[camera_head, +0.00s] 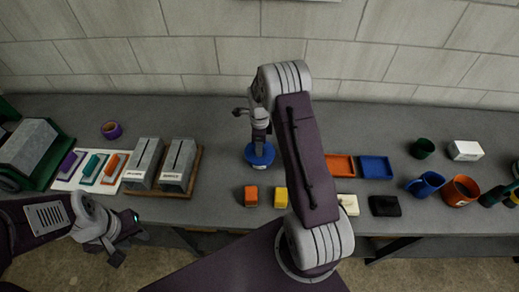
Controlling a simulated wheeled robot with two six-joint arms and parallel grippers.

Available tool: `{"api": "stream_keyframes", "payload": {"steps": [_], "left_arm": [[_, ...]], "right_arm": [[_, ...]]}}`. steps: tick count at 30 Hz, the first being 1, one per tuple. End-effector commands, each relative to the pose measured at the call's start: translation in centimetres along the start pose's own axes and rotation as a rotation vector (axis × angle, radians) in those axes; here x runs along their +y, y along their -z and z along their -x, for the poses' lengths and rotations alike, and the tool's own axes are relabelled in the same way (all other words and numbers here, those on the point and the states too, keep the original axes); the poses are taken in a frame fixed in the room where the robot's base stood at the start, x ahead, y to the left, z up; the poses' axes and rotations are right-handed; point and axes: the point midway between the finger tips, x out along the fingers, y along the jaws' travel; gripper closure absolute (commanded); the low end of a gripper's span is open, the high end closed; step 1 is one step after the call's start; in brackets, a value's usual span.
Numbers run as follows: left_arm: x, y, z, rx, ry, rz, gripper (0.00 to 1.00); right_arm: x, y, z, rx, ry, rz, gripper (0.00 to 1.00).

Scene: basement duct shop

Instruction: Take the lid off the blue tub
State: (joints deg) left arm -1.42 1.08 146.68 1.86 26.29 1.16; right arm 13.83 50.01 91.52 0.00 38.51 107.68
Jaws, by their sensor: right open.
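The round blue tub (259,157) stands on the grey bench, left of the middle of the picture. My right gripper (260,139) points down directly over it and hides part of its top. The gripper's jaws are open; I cannot tell whether they reach around anything on the lid. The lid cannot be told apart from the tub at this size. My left gripper (130,246) is at the lower left, off the bench's front edge, with its fingers apart and nothing between them.
An orange block (251,196) and a yellow block (280,198) lie in front of the tub. An orange tray (339,166) and a blue tray (376,168) lie to the right. Two grey slotted boxes (179,165) stand left.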

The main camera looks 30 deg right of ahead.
Motion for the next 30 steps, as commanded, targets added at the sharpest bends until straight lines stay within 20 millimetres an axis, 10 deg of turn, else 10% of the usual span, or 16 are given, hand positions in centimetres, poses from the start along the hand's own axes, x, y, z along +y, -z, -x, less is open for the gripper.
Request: {"api": "stream_keyframes", "payload": {"steps": [8, 13, 30], "left_arm": [[0.0, 0.0, 0.1, 0.000, 0.000, 0.000, 0.64], [0.0, 0.0, 0.1, 0.000, 0.000, 0.000, 0.64], [0.0, -0.1, -0.9, 0.000, 0.000, 0.000, 0.64]], "right_arm": [[0.0, 0.0, -0.8, 0.000, 0.001, 0.000, 0.58], [0.0, 0.0, -0.8, 0.000, 0.001, 0.000, 1.00], [-0.2, 0.0, 1.8, -0.002, 0.006, 0.000, 1.00]]}}
